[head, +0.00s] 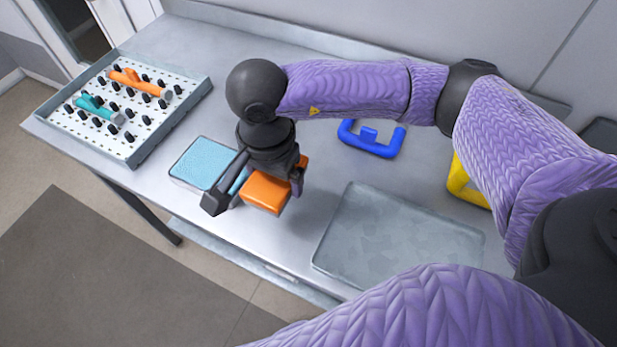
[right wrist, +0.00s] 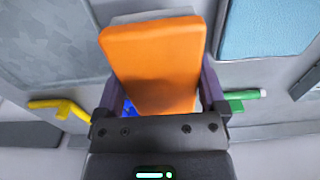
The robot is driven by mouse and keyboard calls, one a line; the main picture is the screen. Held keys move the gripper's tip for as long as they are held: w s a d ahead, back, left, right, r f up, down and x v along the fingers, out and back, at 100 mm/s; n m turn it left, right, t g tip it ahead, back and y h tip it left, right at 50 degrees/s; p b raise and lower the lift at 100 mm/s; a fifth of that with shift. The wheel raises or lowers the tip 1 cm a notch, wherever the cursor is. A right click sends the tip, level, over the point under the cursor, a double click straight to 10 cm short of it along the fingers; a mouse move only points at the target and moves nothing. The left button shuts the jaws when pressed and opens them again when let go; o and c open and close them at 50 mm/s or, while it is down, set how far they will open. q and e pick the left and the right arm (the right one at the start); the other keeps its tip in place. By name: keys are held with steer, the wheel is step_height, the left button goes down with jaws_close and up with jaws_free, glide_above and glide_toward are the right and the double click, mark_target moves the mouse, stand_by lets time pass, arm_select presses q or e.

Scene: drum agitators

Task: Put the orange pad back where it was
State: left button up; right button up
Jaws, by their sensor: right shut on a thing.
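The orange pad (head: 265,193) is a block-like pad between the fingers of my right gripper (head: 256,190). In the right wrist view the orange pad (right wrist: 155,62) fills the space between the two fingers, with its broad face toward the camera. My right gripper is shut on it. A grey edge (right wrist: 155,17) shows just beyond the pad; I cannot tell what it belongs to. I cannot tell how high the pad is above the table. My left gripper is not in view.
A light-blue pad (head: 203,162) lies left of the gripper. A grey tray (head: 400,240) is at the right, a blue handle (head: 370,150) behind, and a yellow handle (head: 462,188) farther right. A pegboard tray (head: 192,95) stands at the left. A green object (right wrist: 238,101) shows in the wrist view.

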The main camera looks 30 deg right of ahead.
step_height(320, 180, down, 9)
steer(key=shift+w+a+r+b, duration=0.1)
steer(key=shift+r+b, duration=0.05)
steer(key=shift+b, duration=0.55)
steer(key=shift+w+f, duration=0.1)
steer(key=shift+f, duration=0.3)
steer(key=o, duration=1)
steer(key=shift+r, duration=0.25)
step_height(320, 180, up, 11)
steer(key=shift+a+r+p, duration=0.1)
steer(key=shift+r+p, duration=0.05)
steer(key=shift+p, duration=0.85)
steer(key=shift+r, duration=0.35)
